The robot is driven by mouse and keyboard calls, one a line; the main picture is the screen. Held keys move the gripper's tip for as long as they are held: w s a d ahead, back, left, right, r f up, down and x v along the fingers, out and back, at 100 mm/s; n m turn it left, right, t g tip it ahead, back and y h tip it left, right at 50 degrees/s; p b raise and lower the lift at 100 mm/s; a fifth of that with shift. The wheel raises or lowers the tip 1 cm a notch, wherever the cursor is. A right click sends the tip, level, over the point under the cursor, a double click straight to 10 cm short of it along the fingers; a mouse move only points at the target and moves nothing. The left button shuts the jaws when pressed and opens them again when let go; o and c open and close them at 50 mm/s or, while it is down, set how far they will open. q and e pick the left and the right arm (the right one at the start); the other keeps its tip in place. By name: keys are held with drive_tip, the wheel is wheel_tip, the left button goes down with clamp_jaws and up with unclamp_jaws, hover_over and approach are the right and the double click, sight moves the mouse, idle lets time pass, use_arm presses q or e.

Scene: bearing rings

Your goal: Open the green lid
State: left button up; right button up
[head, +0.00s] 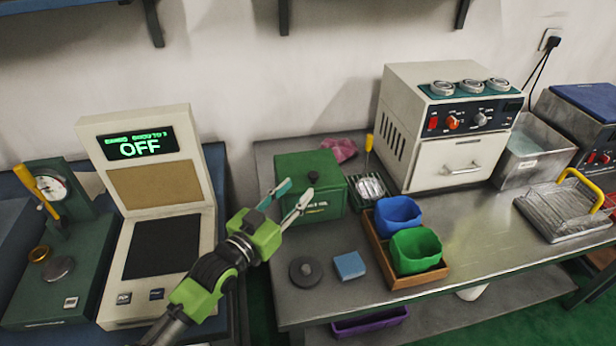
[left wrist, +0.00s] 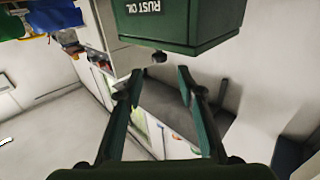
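A green box (head: 327,208) stands on the metal table in the head view, with its green lid (head: 309,170) closed on top. A small dark knob (head: 313,176) sits on the lid. In the left wrist view the box (left wrist: 185,22) carries the words "RUST OIL", and a dark knob (left wrist: 158,57) shows below its edge. My left gripper (head: 294,194) is at the box's front left in the head view. Its fingers are spread and empty, and in the left wrist view (left wrist: 160,88) the knob shows just beyond and between the fingertips. My right gripper is not in view.
A wooden tray (head: 420,280) with a blue bin (head: 397,215) and a green bin (head: 416,250) stands right of the box. A dark ring (head: 305,272) and a blue block (head: 349,265) lie in front. A white oven (head: 450,140) stands behind right.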

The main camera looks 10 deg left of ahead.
sight(313, 174)
use_arm(q)
drive_tip(key=shift+x, duration=3.05)
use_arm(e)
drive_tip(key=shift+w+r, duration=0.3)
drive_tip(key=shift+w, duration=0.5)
use_arm(q)
drive_tip(key=shift+c, duration=0.4)
clamp_jaws()
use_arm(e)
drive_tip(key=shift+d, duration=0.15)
